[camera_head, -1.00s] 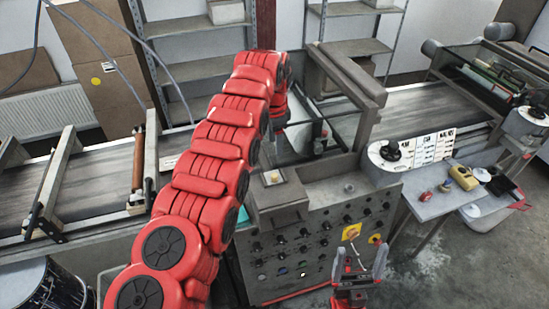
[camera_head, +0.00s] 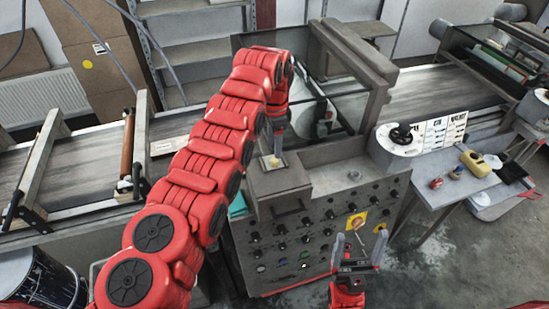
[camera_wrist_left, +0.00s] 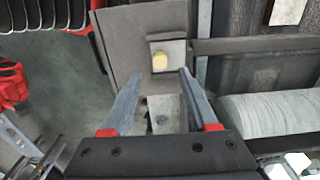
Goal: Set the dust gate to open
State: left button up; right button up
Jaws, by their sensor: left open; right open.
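I cannot tell for certain which control is the dust gate. A small yellow knob (camera_wrist_left: 160,61) on a pale square plate shows in the left wrist view, on top of a grey housing (camera_wrist_left: 123,40). Contact cannot be told. My right gripper (camera_head: 359,238) is open and empty in front of the console.
The console front (camera_head: 310,235) carries several dark knobs and yellow-backed switches. To its right, a black handwheel (camera_head: 401,134) stands by a white labelled panel (camera_head: 437,135). A side table (camera_head: 436,197) holds a yellow can (camera_head: 475,164). Conveyor belts (camera_head: 85,177) run behind.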

aim_at(273, 159)
pick_arm(q)
notch_tip(273, 159, down, 5)
jog(key=shift+w+f+p, duration=0.1)
jog(key=shift+f+p, duration=0.05)
jog(key=shift+p, duration=0.8)
jog(key=shift+f, duration=0.35)
grip_shut()
jog(key=shift+r, duration=0.1)
